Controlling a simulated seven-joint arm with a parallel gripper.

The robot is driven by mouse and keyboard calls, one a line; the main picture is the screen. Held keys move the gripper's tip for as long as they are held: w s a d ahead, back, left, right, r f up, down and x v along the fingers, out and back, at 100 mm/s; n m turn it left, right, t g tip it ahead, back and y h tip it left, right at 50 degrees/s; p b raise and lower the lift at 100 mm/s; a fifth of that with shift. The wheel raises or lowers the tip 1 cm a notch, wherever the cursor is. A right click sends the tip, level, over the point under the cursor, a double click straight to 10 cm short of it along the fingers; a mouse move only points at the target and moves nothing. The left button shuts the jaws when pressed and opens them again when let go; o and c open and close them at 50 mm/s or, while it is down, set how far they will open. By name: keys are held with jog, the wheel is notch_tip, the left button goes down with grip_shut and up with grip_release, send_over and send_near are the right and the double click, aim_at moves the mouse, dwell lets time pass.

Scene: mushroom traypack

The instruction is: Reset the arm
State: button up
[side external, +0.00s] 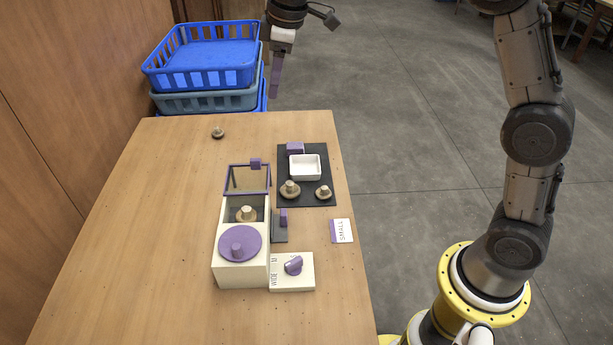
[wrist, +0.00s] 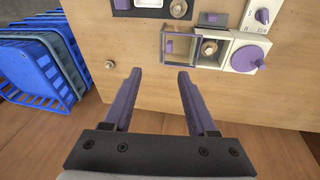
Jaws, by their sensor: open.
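My gripper (side external: 275,77) is raised above the far end of the table, near the stacked crates. In the wrist view my gripper (wrist: 156,76) shows two purple fingers spread apart with nothing between them. A lone mushroom (side external: 218,132) lies on the table's far part; in the wrist view this mushroom (wrist: 110,64) is left of the fingers. A cream box (side external: 230,272) with a purple round knob (side external: 240,244) has an open compartment holding another mushroom (side external: 246,213). A purple frame (side external: 233,180) stands open at its far end.
A dark mat (side external: 325,173) carries a white tray (side external: 304,167) and two mushrooms (side external: 290,188). A "SMALL" card (side external: 342,231) and a dial block (side external: 292,284) lie nearby. Blue crates (side external: 205,67) stand beyond the far edge. The table's left side (side external: 140,230) is clear.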

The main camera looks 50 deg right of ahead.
jog(key=s+d+r+m+t, duration=0.15)
jog(key=s+r, duration=0.25)
jog(key=s, duration=0.7)
jog(key=s+d+r+m+t, duration=0.1)
jog(key=s+d+r+m, duration=0.15)
jog(key=s, duration=0.75)
jog(key=s+f+m, duration=0.4)
jog(key=s+f, duration=0.5)
jog(key=s, duration=0.3)
jog(key=shift+s+a+f, duration=0.15)
jog(key=shift+a+f, duration=0.1)
jog(key=shift+f, duration=0.05)
